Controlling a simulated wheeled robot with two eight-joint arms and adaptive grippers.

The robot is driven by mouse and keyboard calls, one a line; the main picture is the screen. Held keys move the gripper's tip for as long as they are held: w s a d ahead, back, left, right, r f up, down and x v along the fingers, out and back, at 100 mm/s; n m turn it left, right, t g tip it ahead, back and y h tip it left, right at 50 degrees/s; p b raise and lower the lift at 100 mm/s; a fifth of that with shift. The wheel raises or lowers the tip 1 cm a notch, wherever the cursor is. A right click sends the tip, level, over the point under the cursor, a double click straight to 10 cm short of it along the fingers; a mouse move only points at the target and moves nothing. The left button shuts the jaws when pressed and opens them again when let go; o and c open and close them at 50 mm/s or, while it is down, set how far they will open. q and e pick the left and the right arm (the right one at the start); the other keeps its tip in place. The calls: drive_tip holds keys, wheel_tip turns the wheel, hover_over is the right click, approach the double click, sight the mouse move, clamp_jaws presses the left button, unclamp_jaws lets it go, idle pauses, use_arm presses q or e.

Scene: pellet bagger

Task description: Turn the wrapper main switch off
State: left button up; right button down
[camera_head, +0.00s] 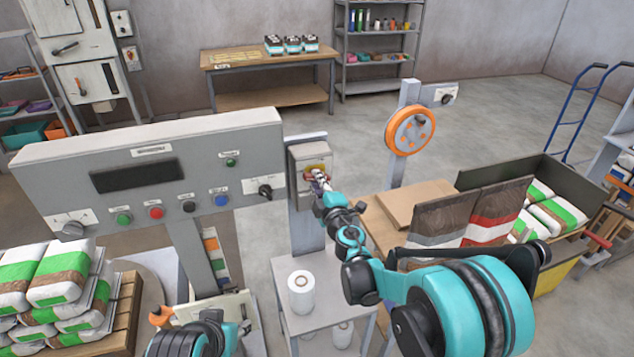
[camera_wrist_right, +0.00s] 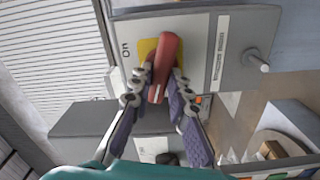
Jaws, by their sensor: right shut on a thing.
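The wrapper main switch is a grey box (camera_head: 303,155) on a post in the middle of the head view. It has a yellow plate (camera_head: 318,171) and a red handle, which shows best in the right wrist view (camera_wrist_right: 166,65). There the handle runs up and down the picture, slightly tilted, beside the "ON" mark (camera_wrist_right: 125,49). My right gripper (camera_wrist_right: 160,84) is shut on the red handle, one finger on each side. In the head view the right gripper (camera_head: 319,184) covers part of the switch.
A wide control panel (camera_head: 150,165) with buttons and knobs stands just left of the switch. A small table (camera_head: 325,290) with a white roll (camera_head: 301,292) is below. An orange wheel (camera_head: 410,131) on a post is to the right. A lever (camera_wrist_right: 257,60) sticks out of the box side.

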drive_tip(key=shift+n, duration=1.6)
drive_tip(key=c, duration=1.6)
unclamp_jaws()
drive_tip(key=shift+o, duration=0.8)
drive_tip(key=shift+w+f, duration=0.1)
drive_tip(key=shift+f, duration=0.05)
drive_tip(key=v, duration=1.2)
